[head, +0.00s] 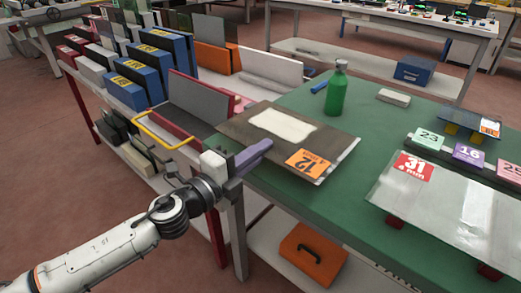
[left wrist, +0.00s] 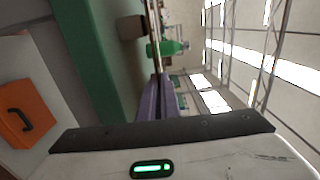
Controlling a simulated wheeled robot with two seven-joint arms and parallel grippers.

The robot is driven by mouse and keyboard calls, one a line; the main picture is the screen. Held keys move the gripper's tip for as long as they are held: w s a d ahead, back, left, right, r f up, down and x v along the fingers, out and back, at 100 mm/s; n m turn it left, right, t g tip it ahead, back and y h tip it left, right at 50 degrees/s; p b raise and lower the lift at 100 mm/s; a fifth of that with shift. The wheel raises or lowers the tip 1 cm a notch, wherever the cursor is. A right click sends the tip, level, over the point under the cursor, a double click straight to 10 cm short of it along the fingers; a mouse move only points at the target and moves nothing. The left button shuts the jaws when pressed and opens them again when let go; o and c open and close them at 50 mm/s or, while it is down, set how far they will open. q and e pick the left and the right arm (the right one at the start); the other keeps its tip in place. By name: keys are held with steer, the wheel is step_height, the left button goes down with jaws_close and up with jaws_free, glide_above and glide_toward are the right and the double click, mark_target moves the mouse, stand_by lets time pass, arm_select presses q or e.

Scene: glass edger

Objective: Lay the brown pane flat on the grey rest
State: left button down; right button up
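The brown pane (head: 240,131), with an orange label marked 12 and a pale patch on its face, lies roughly level over the left end of the green table (head: 300,92). My left gripper (head: 254,151) is at its near left edge, its purple fingers close together at the pane. In the left wrist view the pane (left wrist: 156,38) shows as a thin edge-on line running to the fingers (left wrist: 166,96), which look closed on it. What lies under the pane is hidden, and I cannot pick out the grey rest for certain. My right gripper is in neither view.
A green bottle (head: 337,90) and a pale block (head: 394,97) stand behind the pane. A clear pane labelled 31 (head: 445,207) rests on red blocks at right. A rack with blue binders (head: 150,73) stands left. An orange case (head: 312,254) is below the table.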

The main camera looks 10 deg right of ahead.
arm_select(q)
steer(key=shift+r, duration=0.15)
steer(key=shift+f+b, duration=0.35)
steer(key=shift+f, duration=0.1)
stand_by(0.3)
steer(key=c, duration=1.9)
jaws_free()
steer(key=shift+f, duration=0.3)
steer(key=shift+s+a, duration=0.2)
steer(key=shift+a, duration=0.15)
steer(key=p+v, duration=0.1)
steer(key=v, duration=0.8)
steer(key=shift+s+a+r, duration=0.15)
steer(key=shift+s, duration=0.1)
